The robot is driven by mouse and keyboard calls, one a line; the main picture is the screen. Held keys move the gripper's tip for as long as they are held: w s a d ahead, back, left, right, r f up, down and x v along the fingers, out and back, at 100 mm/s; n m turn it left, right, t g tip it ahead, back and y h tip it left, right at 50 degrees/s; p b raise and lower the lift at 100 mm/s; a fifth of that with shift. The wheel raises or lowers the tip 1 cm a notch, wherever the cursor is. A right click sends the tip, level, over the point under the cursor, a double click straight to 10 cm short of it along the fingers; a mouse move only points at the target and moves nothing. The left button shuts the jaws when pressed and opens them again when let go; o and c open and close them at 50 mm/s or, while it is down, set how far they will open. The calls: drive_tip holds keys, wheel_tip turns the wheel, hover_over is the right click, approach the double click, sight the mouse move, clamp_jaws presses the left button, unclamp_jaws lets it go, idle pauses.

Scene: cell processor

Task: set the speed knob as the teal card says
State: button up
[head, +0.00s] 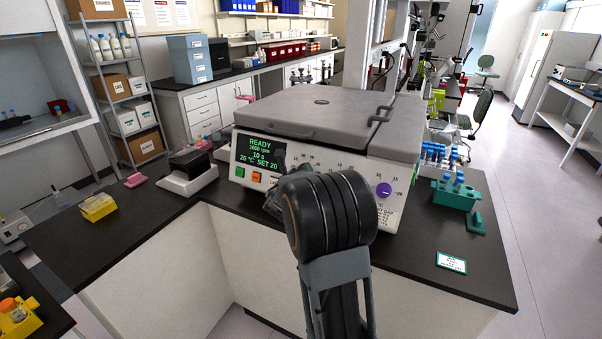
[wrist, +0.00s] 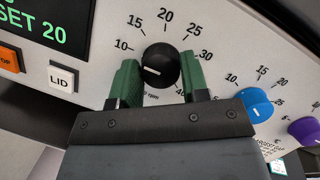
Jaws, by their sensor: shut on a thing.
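The black speed knob (wrist: 165,66) is on the processor's sloped front panel, beside a dial scale with 10, 15, 20, 25, 30 and 40. My gripper (wrist: 160,80) has its green fingers on either side of the knob, shut on it. The knob's white mark points left, below the 10. In the head view my arm hides the knob. The teal-edged card (head: 451,262) lies on the dark bench at right; its print is too small to read. The green display (head: 261,152) reads READY, 1000 rpm, 10 s, 20 °C, SET 20.
A blue knob (wrist: 257,104) and a purple knob (wrist: 304,131) sit right of the black one. A white LID button (wrist: 61,78) and an orange button (wrist: 10,60) are at left. A teal tube rack (head: 455,196) stands on the bench, right of the processor.

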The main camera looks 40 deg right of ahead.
idle(0.3)
drive_tip(key=o, duration=0.9)
drive_tip(key=b+v, duration=0.2)
drive_tip(key=v, duration=1.1)
drive_tip(key=shift+s+a+r, duration=0.1)
drive_tip(key=shift+s+a, duration=0.15)
drive_tip(key=shift+s, duration=0.05)
